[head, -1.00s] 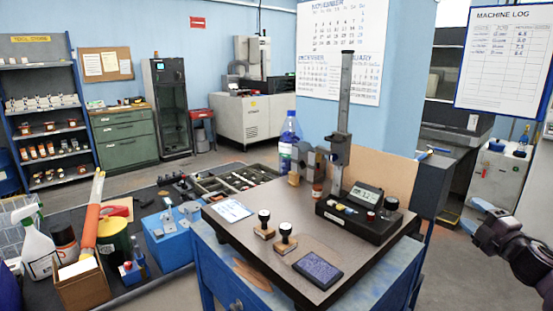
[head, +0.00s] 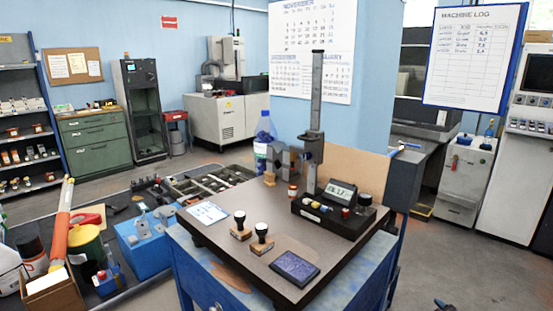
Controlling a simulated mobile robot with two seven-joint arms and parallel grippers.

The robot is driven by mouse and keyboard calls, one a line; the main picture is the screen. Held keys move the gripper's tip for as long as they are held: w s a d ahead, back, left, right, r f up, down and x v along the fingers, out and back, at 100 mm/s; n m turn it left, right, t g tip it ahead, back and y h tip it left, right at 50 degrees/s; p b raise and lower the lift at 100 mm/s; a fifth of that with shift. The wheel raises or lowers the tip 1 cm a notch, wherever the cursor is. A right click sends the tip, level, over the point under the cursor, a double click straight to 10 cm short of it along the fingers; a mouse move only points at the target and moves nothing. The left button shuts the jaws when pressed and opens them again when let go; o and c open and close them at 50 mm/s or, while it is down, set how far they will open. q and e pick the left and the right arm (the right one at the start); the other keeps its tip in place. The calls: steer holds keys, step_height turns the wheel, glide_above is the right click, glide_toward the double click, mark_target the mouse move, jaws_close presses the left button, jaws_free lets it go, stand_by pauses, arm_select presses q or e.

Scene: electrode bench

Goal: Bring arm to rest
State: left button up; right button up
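Only a small dark tip of what looks like my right gripper (head: 443,304) shows at the bottom edge of the head view, right of the bench. Most of it is cut off by the frame, so its fingers cannot be judged. It appears apart from the bench. My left gripper is not in view. On the dark bench top (head: 225,265) stand a height gauge (head: 317,120) with a display base, two stamps (head: 262,240) with black knobs, a dark blue pad (head: 295,265) and a white card (head: 207,213).
A blue-capped bottle (head: 265,140) stands behind the bench top. At left, a dark table holds a blue box (head: 143,245), an orange tube (head: 62,225) and a tray of compartments (head: 205,185). Open floor (head: 460,265) lies right of the bench.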

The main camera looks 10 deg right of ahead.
steer(key=s+a+f+m+g, duration=0.1)
steer(key=s+a+f, duration=0.3)
steer(key=s+a, duration=0.5)
steer(key=s+a+f+m+g+y, duration=0.1)
steer(key=s+a+f+m, duration=0.2)
steer(key=s+a, duration=0.7)
steer(key=shift+s+a+f+m+y, duration=0.15)
steer(key=shift+s+f+m+y, duration=0.2)
steer(key=shift+s+f, duration=0.7)
steer(key=shift+s+r, duration=0.1)
steer(key=shift+r, duration=0.05)
